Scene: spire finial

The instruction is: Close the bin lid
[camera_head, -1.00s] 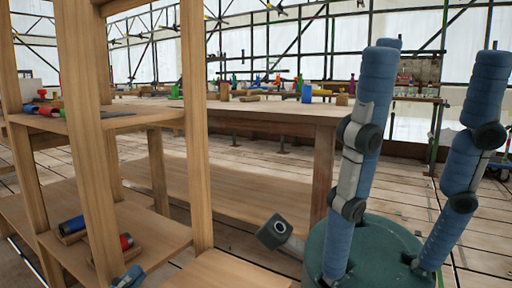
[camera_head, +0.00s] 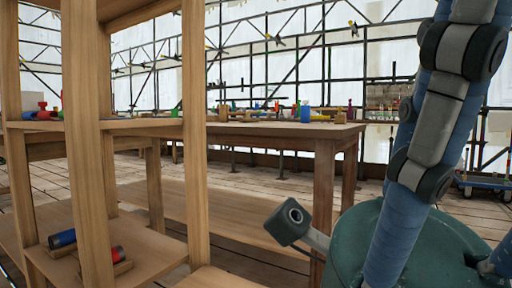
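A large dark green rounded body (camera_head: 440,243), like a drum, stands at the bottom right. Its lower part is cut off by the frame, and I cannot tell whether it is the bin or its lid. A grey block with a round hole (camera_head: 290,222) sticks out on a short pale stalk at its left. My blue-sleeved arm with grey and black joints crosses in front of the green body and hides part of it. Neither of my grippers shows, and no clearly recognisable bin lid is in view.
A wooden shelf unit (camera_head: 195,150) stands close at the left, with blue-and-red cylinders (camera_head: 62,238) on its lower shelf. A long wooden workbench (camera_head: 325,138) with small items runs behind.

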